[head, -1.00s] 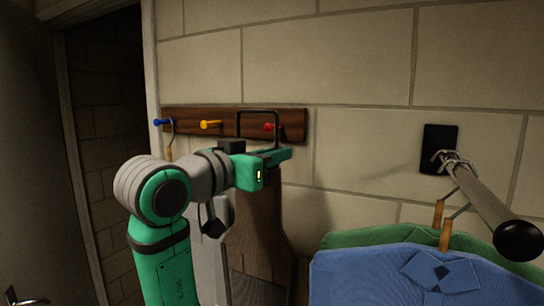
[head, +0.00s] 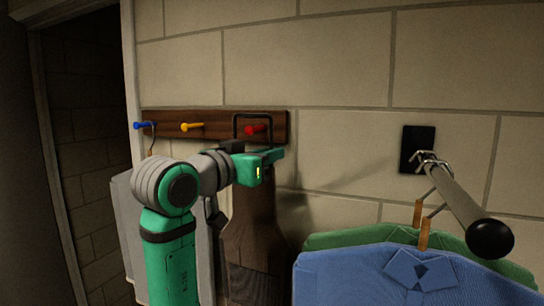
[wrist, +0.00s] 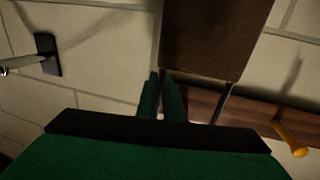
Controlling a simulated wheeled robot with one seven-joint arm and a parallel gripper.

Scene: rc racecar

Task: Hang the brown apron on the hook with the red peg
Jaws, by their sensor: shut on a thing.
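The brown apron (head: 256,225) hangs down below my gripper (head: 272,158) in the head view, close to the wall. Its dark neck loop (head: 252,115) rises above the gripper around the area of the red peg (head: 257,129); I cannot tell whether the loop is over the peg or in front of it. In the wrist view my gripper (wrist: 161,78) has its green fingers close together at the edge of the apron (wrist: 215,35). The red peg is on the right end of the wooden rack (head: 218,122) and is hidden in the wrist view.
A yellow peg (head: 191,127) and a blue peg (head: 144,126) are on the same rack. A pale garment (head: 130,205) hangs below the blue peg. At right a rail (head: 465,200) holds a blue shirt (head: 375,275) and a green shirt (head: 350,238). A dark doorway (head: 85,130) is at left.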

